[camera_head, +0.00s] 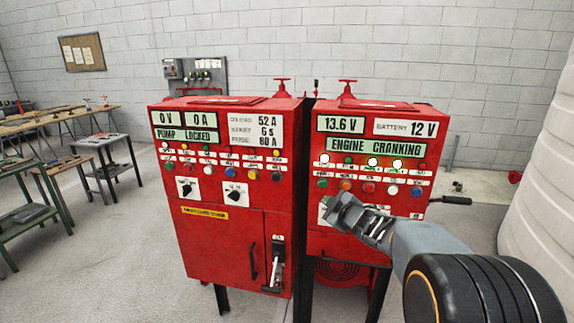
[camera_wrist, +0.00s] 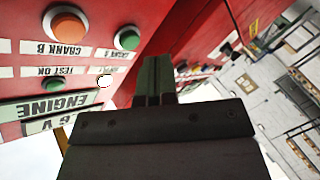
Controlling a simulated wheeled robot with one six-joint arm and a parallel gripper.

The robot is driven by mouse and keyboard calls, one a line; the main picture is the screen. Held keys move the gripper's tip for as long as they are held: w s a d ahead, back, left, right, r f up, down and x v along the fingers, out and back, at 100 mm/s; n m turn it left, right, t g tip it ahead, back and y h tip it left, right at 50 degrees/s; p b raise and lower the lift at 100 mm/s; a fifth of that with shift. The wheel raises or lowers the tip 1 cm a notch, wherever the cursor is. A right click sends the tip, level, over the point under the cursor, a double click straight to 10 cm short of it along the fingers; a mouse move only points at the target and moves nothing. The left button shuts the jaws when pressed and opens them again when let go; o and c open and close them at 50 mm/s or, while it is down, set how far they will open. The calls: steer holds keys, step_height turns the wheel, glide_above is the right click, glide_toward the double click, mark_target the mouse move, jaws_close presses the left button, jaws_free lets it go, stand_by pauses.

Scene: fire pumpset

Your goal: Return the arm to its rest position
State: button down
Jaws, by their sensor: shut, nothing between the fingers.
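My gripper (camera_head: 329,201) is in front of the lower left part of the right red cabinet (camera_head: 331,243), close to its button rows. In the wrist view my gripper (camera_wrist: 157,62) is shut and empty, its fingers together near the red panel. An orange button (camera_wrist: 66,24) and a green button (camera_wrist: 127,39) are beside the fingers in that view. I cannot tell whether the fingertips touch the panel. The cabinet's display (camera_head: 376,146) reads ENGINE CRANKING, and several lamps below it are lit white.
The left red cabinet (camera_head: 208,240) stands next to the right one, its display (camera_head: 186,134) reading PUMP LOCKED. A lever (camera_head: 276,265) and handles stick out in front. A white ribbed tank (camera_head: 545,170) stands at the right. Workbenches (camera_head: 30,222) are at the left, with bare floor between.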

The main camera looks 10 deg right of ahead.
steer(key=s+d+f+m+g+h, duration=0.3)
steer(key=s+f+m+g+h, duration=0.1)
steer(key=s+f+m, duration=0.15)
steer(key=s+d+f+m+g+h, duration=0.3)
steer(key=s+d+f+m+h, duration=0.15)
steer(key=s, duration=0.25)
steer(key=s+a+m+g+y, duration=0.1)
steer(key=s+a+g+y, duration=0.1)
steer(key=s+a, duration=0.3)
steer(key=s+a+m+g+y, duration=0.1)
steer(key=s+a, duration=0.4)
steer(key=s, duration=0.7)
steer(key=shift+s+r+m+g+y, duration=0.2)
steer(key=shift+r+m+g+y, duration=0.2)
steer(key=shift+g, duration=0.4)
steer(key=shift+a, duration=0.1)
